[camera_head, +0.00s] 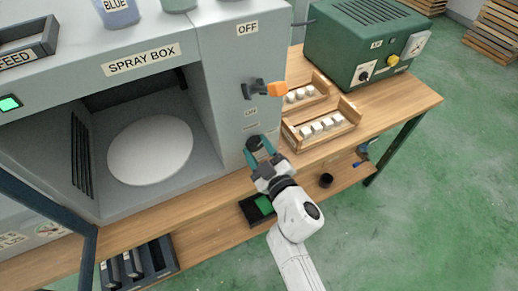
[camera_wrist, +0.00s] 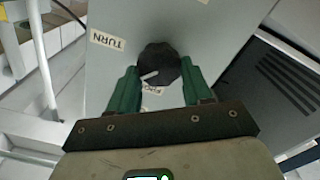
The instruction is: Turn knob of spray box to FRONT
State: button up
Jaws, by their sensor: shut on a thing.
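The grey spray box (camera_head: 215,60) stands on the wooden bench. Its side panel has a lever with an orange end below an OFF label (camera_head: 247,28). In the wrist view the black round knob (camera_wrist: 160,66) sits on the panel with its white pointer mark towards the lower left. In the head view my gripper (camera_head: 258,150) covers the knob.
The orange-tipped lever (camera_head: 270,89) juts out above my gripper. Wooden racks of white blocks (camera_head: 320,130) stand to the right, with a green machine (camera_head: 365,45) behind. Inside the box lies a white disc (camera_head: 150,150). A tray with a green pad (camera_head: 263,205) is below.

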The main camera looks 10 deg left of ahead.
jog(key=n, duration=0.4)
jog(key=shift+f+n+b, duration=0.1)
jog(key=shift+n+b, duration=0.2)
jog(key=shift+s+a+f+n+b, duration=0.1)
jog(key=shift+n+b, duration=0.2)
jog(key=shift+n, duration=1.6)
jog(key=o, duration=1)
jog(key=shift+o, duration=0.2)
jog(key=p+v, duration=0.2)
jog(key=v, duration=0.9)
